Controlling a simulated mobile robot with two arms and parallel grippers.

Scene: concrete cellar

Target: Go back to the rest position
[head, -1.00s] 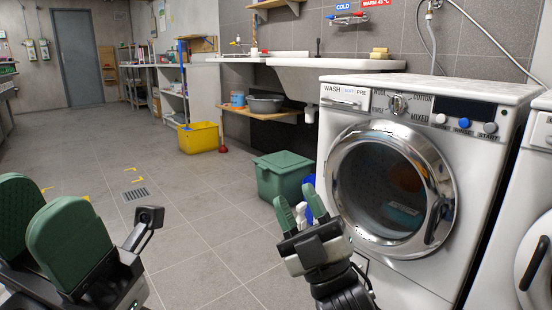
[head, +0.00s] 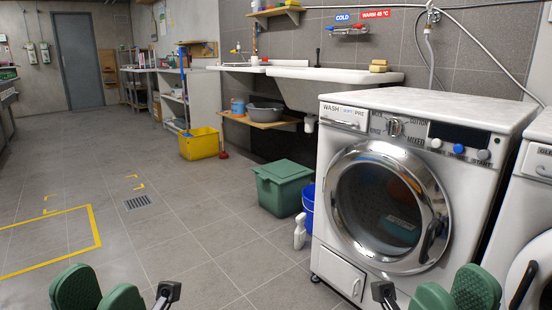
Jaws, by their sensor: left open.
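My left gripper (head: 98,293) is at the bottom left of the head view, with its two green finger pads apart and nothing seen between them. My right gripper (head: 454,294) is at the bottom right, in front of the washing machine (head: 330,225). Its green pads also stand apart, and no object shows in it. The lower parts of both grippers are cut off by the picture's bottom edge.
A green lidded bin (head: 283,187), a blue bucket (head: 308,205) and a white spray bottle (head: 299,232) stand left of the washer. A yellow bucket (head: 199,144) is farther back. A second machine (head: 535,215) is at right. The floor at left is clear, with yellow markings (head: 98,230).

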